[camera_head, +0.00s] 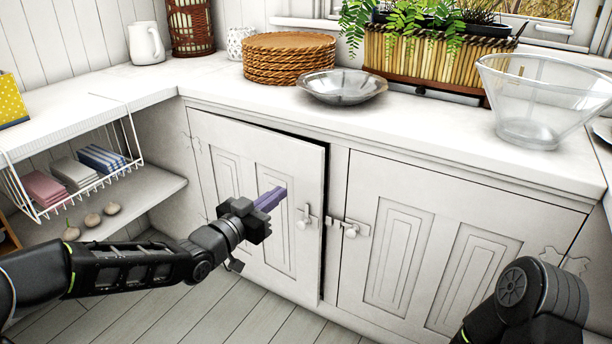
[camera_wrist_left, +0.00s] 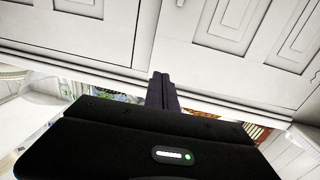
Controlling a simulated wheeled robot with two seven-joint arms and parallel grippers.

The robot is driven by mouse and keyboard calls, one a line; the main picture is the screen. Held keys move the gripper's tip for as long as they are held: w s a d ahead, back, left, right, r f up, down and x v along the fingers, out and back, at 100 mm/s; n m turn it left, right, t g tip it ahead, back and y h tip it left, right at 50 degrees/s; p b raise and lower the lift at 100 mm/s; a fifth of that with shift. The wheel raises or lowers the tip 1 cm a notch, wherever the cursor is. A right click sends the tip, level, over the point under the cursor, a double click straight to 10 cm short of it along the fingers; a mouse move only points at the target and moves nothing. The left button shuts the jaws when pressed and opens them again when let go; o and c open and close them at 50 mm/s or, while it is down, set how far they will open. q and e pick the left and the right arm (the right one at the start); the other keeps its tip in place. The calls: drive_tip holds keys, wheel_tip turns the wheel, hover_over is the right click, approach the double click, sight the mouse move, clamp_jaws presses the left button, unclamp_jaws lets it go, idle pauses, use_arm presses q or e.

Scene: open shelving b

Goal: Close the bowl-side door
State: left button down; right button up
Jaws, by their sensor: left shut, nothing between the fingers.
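The white left cabinet door (camera_head: 228,170), below the metal bowl (camera_head: 343,86) and wicker plates, stands slightly ajar. A dark gap shows along its top and right edge; its hinges are at the left. A small knob and latch (camera_head: 306,216) sit near its free edge. The right cabinet door (camera_head: 452,235) looks shut. My left gripper (camera_head: 271,199) is shut and empty, its purple fingers in front of the left door; whether they touch it I cannot tell. Its fingers also show in the left wrist view (camera_wrist_left: 162,90). My right gripper is out of view; only its arm shows.
A large clear bowl (camera_head: 535,105) stands on the white counter (camera_head: 420,118) at the right. A planter (camera_head: 430,58) and wicker plates (camera_head: 288,60) stand behind. A wire basket (camera_head: 75,185) hangs at the left. The plank floor (camera_head: 225,305) before the doors is clear.

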sight(313, 164)
use_arm(q)
drive_tip(key=b+x, duration=0.3)
drive_tip(key=x, duration=0.8)
drive_tip(key=shift+w+d+b, duration=0.1)
drive_tip(key=shift+w+b, duration=0.05)
drive_tip(key=shift+b, duration=0.25)
drive_tip(key=shift+w+d, duration=0.1)
drive_tip(key=shift+w, duration=0.1)
drive_tip(key=shift+w+d+r, duration=0.1)
drive_tip(key=shift+w, duration=0.05)
drive_tip(key=p+x, duration=0.1)
drive_tip(key=x, duration=0.3)
drive_tip(key=shift+r, duration=0.1)
drive_tip(key=shift+w+r+p, duration=0.1)
drive_tip(key=shift+r+p, duration=0.1)
drive_tip(key=shift+p, duration=0.1)
drive_tip(key=shift+r, duration=0.1)
